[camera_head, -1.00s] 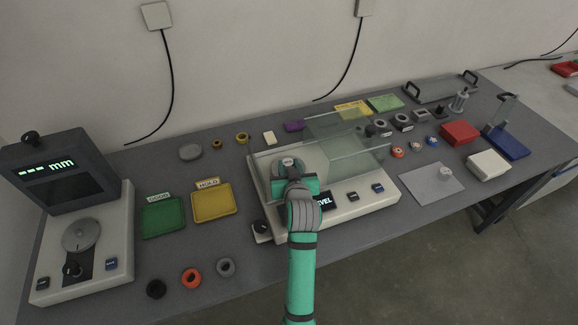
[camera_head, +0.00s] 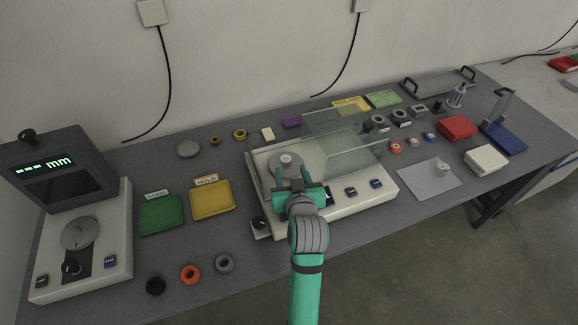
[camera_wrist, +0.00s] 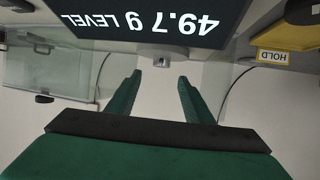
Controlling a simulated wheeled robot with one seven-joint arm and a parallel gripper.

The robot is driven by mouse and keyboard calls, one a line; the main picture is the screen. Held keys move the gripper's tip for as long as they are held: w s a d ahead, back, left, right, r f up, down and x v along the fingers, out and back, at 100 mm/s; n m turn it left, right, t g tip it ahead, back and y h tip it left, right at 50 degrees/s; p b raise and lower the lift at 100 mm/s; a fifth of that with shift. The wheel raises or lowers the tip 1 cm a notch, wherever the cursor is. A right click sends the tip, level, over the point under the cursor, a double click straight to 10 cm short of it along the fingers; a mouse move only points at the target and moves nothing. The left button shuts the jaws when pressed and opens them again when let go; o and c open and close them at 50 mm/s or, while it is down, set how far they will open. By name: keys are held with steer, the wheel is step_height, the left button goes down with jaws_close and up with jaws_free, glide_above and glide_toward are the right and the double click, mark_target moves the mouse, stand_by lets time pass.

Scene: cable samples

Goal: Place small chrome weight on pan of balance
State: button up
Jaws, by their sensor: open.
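The small chrome weight (camera_head: 286,159) appears as a small grey shape on the round pan (camera_head: 276,170) of the balance (camera_head: 350,208). In the wrist view a small metal piece (camera_wrist: 161,62), seemingly the same weight, shows beyond the fingertips. My gripper (camera_head: 299,187) is over the front of the balance, on the near side of the pan, and partly hides the display. In the wrist view my gripper (camera_wrist: 157,78) has its green fingers apart with nothing between them. The upside-down display (camera_wrist: 155,20) reads 49.7 g LEVEL.
A clear glass cover (camera_head: 345,140) stands at the right of the pan. Green (camera_head: 161,216) and yellow (camera_head: 212,201) trays lie to the left. A grey plate (camera_head: 425,185) with a small metal cylinder (camera_head: 442,168) lies to the right. Several rings and boxes surround the balance.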

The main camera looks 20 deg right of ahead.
steer(key=shift+v, duration=2.25)
steer(key=shift+a, duration=0.15)
steer(key=shift+w, duration=0.15)
steer(key=shift+a, duration=0.1)
